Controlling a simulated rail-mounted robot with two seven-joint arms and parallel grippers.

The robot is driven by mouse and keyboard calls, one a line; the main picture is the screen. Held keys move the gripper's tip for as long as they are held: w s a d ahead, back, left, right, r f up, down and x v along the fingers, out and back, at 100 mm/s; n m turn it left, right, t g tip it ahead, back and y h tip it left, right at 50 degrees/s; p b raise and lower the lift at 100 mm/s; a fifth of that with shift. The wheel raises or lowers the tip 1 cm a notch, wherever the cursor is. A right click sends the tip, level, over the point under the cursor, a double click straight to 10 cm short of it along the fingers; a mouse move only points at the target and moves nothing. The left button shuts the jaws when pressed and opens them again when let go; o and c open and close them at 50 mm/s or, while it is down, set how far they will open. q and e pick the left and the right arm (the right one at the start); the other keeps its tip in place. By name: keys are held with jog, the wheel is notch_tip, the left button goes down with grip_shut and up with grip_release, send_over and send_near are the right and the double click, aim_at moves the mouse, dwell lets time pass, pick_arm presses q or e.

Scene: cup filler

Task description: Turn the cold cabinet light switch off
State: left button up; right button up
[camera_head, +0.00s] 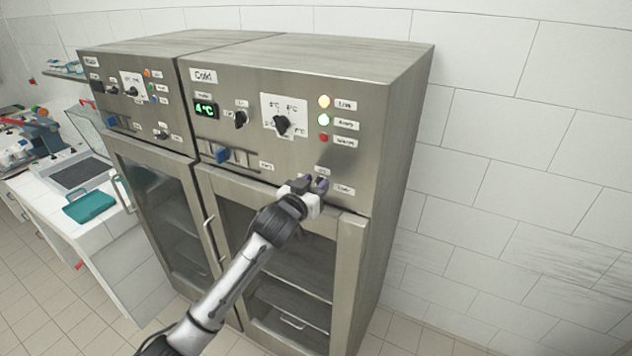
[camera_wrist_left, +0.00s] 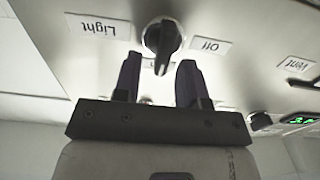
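The cold cabinet (camera_head: 390,130) carries a "Cold" sign on its upper panel. The light switch is a dark rotary knob (camera_wrist_left: 163,40), seen upside down in the left wrist view between a "Light" label (camera_wrist_left: 98,26) and an "Off" label (camera_wrist_left: 211,46). Its raised grip stands nearly upright in that view, slightly tilted. My left gripper (camera_head: 308,184) is at the panel's lower right and hides the knob in the head view. My right gripper is out of view.
The panel also has a green display (camera_head: 205,108), a small knob (camera_head: 241,119), a larger dial (camera_head: 283,125), indicator lamps (camera_head: 323,102) and a blue-handled slider (camera_head: 222,155). Below is a glass door with a handle (camera_head: 209,228). A second cabinet (camera_head: 140,100) adjoins on the left.

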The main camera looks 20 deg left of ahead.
pick_arm(q)
jog(key=shift+w, duration=0.4)
grip_shut()
